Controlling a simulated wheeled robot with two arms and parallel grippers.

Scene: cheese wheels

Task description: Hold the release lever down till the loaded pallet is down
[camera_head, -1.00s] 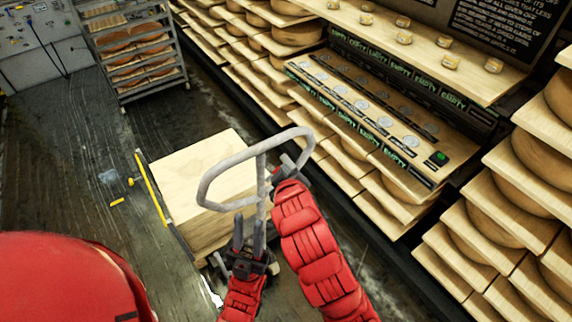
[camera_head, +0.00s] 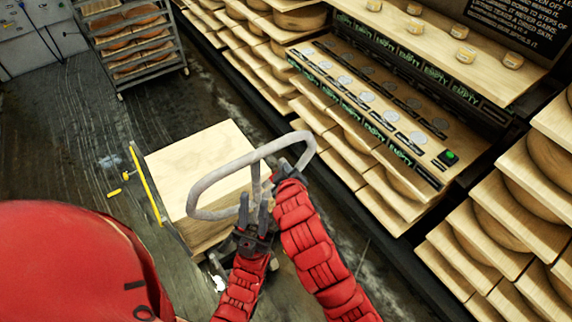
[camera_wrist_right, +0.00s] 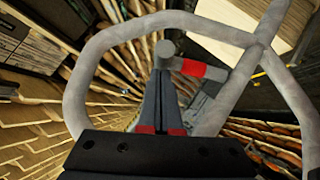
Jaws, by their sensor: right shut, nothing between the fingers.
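The grey loop handle (camera_head: 215,177) of the pallet truck stands in front of a pale wooden stack (camera_head: 195,165), the load. In the right wrist view, the release lever (camera_wrist_right: 190,68) is a short grey rod with a red band inside the loop (camera_wrist_right: 90,62). My right gripper (camera_wrist_right: 165,65) is shut and empty, its tips at the lever's rounded end; contact is unclear. In the head view my right gripper (camera_head: 290,172) is at the loop's right side. My left gripper (camera_head: 254,207) is open below the loop, its fingers around or beside the handle's shaft. The truck's forks are hidden.
Shelves of cheese wheels on boards (camera_head: 500,215) line the right side. A rack (camera_head: 130,45) stands at the back left. A yellow bar (camera_head: 146,185) stands beside the stack's left side. The dark floor (camera_head: 65,140) at left is clear.

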